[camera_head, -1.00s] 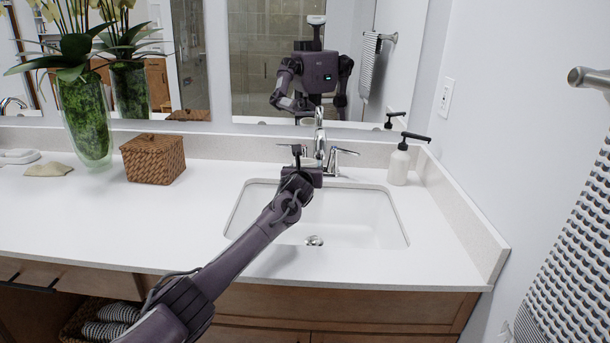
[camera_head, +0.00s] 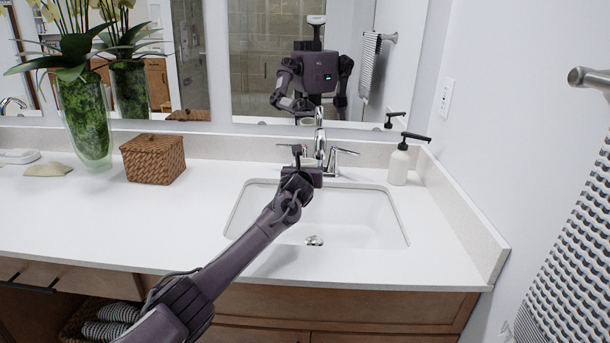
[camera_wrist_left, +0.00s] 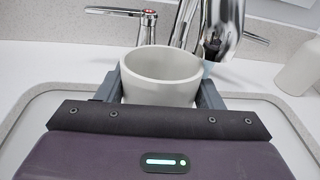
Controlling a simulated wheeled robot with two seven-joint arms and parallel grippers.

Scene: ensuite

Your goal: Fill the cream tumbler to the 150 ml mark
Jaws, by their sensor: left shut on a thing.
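The cream tumbler (camera_wrist_left: 160,78) is upright in the left wrist view, between the two fingers of my left gripper (camera_wrist_left: 162,92), which is shut on it. In the head view my left gripper (camera_head: 303,172) is over the back edge of the sink and hides the tumbler. The chrome faucet (camera_head: 320,140) stands just behind it. In the wrist view its spout (camera_wrist_left: 222,25) ends close to the tumbler's right rim. A pale bluish streak (camera_wrist_left: 207,69) shows below the spout. I cannot tell whether it enters the tumbler. The inside level and mark are not visible. My right gripper is not in view.
The white sink (camera_head: 350,220) is empty, with a drain (camera_head: 314,240). Two faucet levers flank the spout, one on the left (camera_wrist_left: 148,27) and one on the right (camera_head: 341,153). A soap dispenser (camera_head: 400,165) stands at right, a wicker box (camera_head: 153,160) at left.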

